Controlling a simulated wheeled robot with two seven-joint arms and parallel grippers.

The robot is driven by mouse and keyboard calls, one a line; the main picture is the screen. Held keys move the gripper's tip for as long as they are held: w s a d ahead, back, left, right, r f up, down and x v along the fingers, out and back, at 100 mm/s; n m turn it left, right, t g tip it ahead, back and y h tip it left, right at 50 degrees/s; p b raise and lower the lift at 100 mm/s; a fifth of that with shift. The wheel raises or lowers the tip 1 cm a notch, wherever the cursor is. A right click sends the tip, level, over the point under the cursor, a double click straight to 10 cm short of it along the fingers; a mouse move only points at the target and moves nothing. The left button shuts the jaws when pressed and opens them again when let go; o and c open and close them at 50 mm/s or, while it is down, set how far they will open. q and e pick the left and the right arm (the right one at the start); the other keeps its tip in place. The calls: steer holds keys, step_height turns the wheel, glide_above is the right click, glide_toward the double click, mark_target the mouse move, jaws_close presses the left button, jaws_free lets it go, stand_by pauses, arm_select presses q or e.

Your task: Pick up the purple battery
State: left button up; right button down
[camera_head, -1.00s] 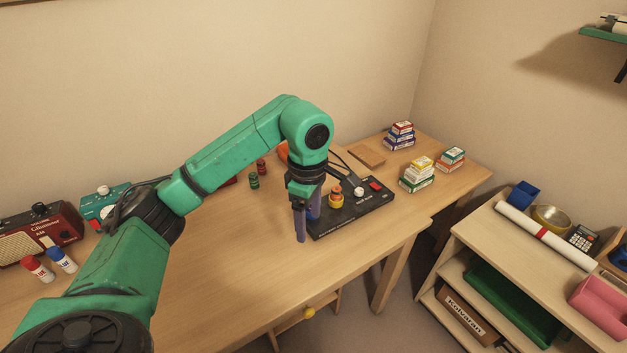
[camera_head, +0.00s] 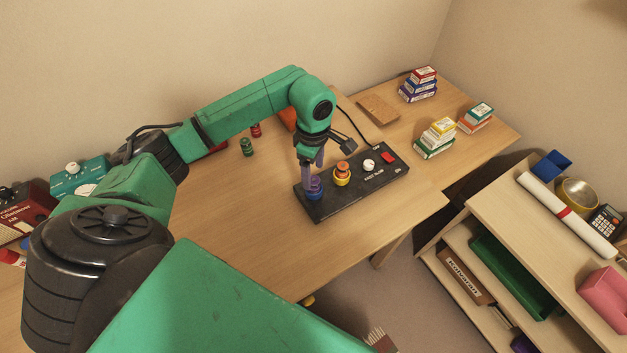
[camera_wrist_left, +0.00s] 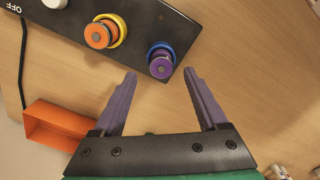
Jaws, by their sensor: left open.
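The purple battery (camera_wrist_left: 161,67) stands in a blue ring at one end of a black board (camera_wrist_left: 150,62). In the head view the purple battery (camera_head: 314,183) is partly hidden by my left gripper (camera_head: 312,174). That gripper points down at this end of the board. In the left wrist view the left gripper (camera_wrist_left: 160,75) is open, with nothing held. Its purple fingertips lie to either side of the battery in the picture; contact cannot be told. My right gripper is not in view.
An orange battery (camera_wrist_left: 98,36) stands in a yellow ring beside it on the board. An orange open box (camera_wrist_left: 62,126) lies nearby. Green and red batteries (camera_head: 247,147) stand farther back. Stacked small boxes (camera_head: 435,138) are at the right.

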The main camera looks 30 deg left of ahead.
mark_target(314, 179)
arm_select(q)
steer(key=f, duration=0.1)
steer(key=f+p, duration=0.1)
steer(key=f, duration=0.2)
steer(key=shift+s+d, duration=0.15)
steer(key=shift+d, duration=0.1)
steer(key=shift+f, duration=0.2)
steer(key=shift+a, duration=0.1)
steer(key=shift+c, duration=1.3)
jaws_close()
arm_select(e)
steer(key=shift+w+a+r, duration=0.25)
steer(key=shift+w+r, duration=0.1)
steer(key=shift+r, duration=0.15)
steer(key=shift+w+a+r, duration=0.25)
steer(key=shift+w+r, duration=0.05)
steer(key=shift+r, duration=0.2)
arm_select(q)
steer(key=shift+r, duration=0.1)
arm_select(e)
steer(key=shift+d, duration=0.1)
